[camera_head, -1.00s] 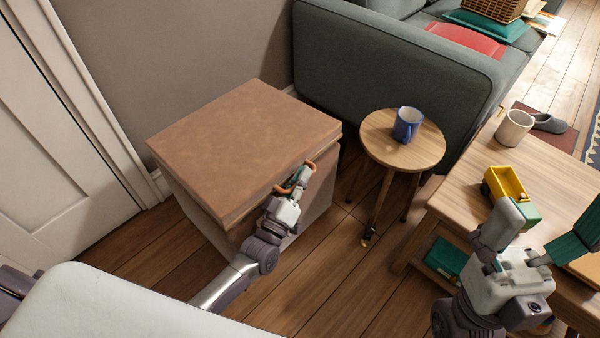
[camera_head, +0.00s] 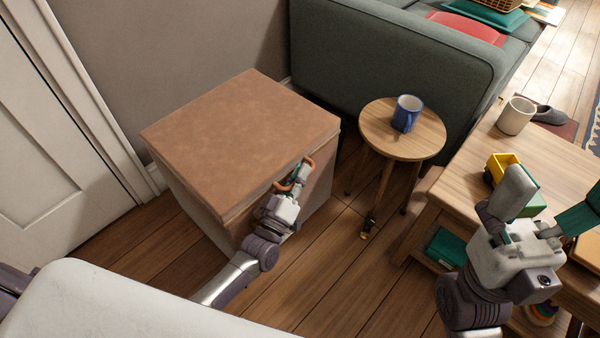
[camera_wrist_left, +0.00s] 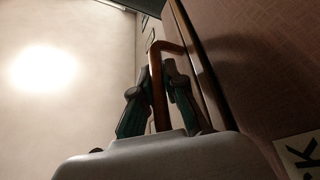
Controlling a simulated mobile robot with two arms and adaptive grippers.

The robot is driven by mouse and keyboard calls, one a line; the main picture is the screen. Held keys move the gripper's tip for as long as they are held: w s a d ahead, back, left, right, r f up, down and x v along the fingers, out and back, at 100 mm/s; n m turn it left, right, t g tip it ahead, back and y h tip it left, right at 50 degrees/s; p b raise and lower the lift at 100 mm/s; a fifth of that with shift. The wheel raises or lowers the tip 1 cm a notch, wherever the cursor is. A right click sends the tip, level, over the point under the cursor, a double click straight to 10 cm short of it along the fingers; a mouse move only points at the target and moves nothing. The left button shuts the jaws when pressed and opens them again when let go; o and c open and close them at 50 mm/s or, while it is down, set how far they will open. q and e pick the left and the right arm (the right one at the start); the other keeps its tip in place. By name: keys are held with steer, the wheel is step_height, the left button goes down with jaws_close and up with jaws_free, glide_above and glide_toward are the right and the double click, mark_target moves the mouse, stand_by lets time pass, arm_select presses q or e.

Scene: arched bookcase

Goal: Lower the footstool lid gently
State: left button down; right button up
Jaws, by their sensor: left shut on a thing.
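The footstool (camera_head: 190,195) is a boxy brown piece against the wall, its lid (camera_head: 245,135) a flat leather-like slab. The lid lies level or almost level on the box; any remaining gap along the front is too small to tell. A copper-coloured loop handle (camera_head: 307,163) sits on the lid's front edge. My left gripper (camera_head: 296,180) is shut on this handle. The left wrist view shows the handle (camera_wrist_left: 158,85) between the green-padded fingers of the left gripper (camera_wrist_left: 158,95). My right gripper (camera_head: 548,205) is open and empty over the wooden table.
A round side table (camera_head: 375,135) with a blue mug (camera_head: 407,113) stands right of the footstool. A green-grey sofa (camera_head: 400,60) is behind. The wooden table (camera_head: 460,185) holds a white mug (camera_head: 516,116) and a yellow-green toy truck (camera_head: 502,165).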

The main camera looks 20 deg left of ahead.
arm_select(q)
steer(key=shift+s+d+f+g, duration=0.15)
steer(key=shift+f+g, duration=0.15)
steer(key=shift+f, duration=0.25)
steer(key=c, duration=1.5)
jaws_free()
steer(key=shift+r, duration=0.1)
steer(key=v, duration=1.2)
